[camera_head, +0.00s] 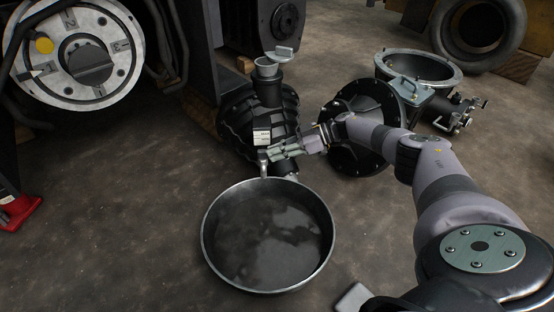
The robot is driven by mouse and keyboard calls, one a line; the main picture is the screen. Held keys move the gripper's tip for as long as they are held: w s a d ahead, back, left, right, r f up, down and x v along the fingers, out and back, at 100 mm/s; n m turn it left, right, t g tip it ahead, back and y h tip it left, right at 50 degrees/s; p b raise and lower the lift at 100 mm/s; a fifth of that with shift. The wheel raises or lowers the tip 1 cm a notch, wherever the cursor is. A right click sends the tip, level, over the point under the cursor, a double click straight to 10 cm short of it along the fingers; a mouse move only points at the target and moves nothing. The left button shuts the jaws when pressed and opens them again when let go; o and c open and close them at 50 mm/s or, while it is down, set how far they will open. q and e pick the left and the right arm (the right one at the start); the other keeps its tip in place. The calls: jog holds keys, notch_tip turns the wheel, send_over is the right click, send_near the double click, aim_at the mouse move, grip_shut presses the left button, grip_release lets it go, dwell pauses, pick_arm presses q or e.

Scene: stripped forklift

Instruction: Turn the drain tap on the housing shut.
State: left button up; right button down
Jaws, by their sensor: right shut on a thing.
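The dark ribbed housing (236,112) stands on the floor at the centre, with a grey funnel-like filler neck and raised cap on top. The drain tap (263,162) is a small grey metal piece low on the front of the housing, above the back rim of the pan. My right gripper (270,153) reaches in from the right and is shut on the drain tap. Its fingers cover part of the tap, so the handle's exact angle is hard to tell. My left gripper is not in view.
A round metal pan (209,237) holding dark liquid stands on the floor before the housing. A black flanged disc (350,165) and an open round casing with fittings (393,57) lie to the right. A large pale wheel hub (118,66) is upper left.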

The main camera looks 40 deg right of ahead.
jog(key=shift+w+b, duration=0.15)
jog(key=shift+b, duration=0.15)
jog(key=c, duration=1.6)
grip_release()
jog(key=shift+n, duration=0.3)
jog(key=shift+o, duration=0.2)
jog(key=v, duration=1.2)
jog(key=shift+w+d, duration=0.1)
jog(key=shift+w, duration=0.05)
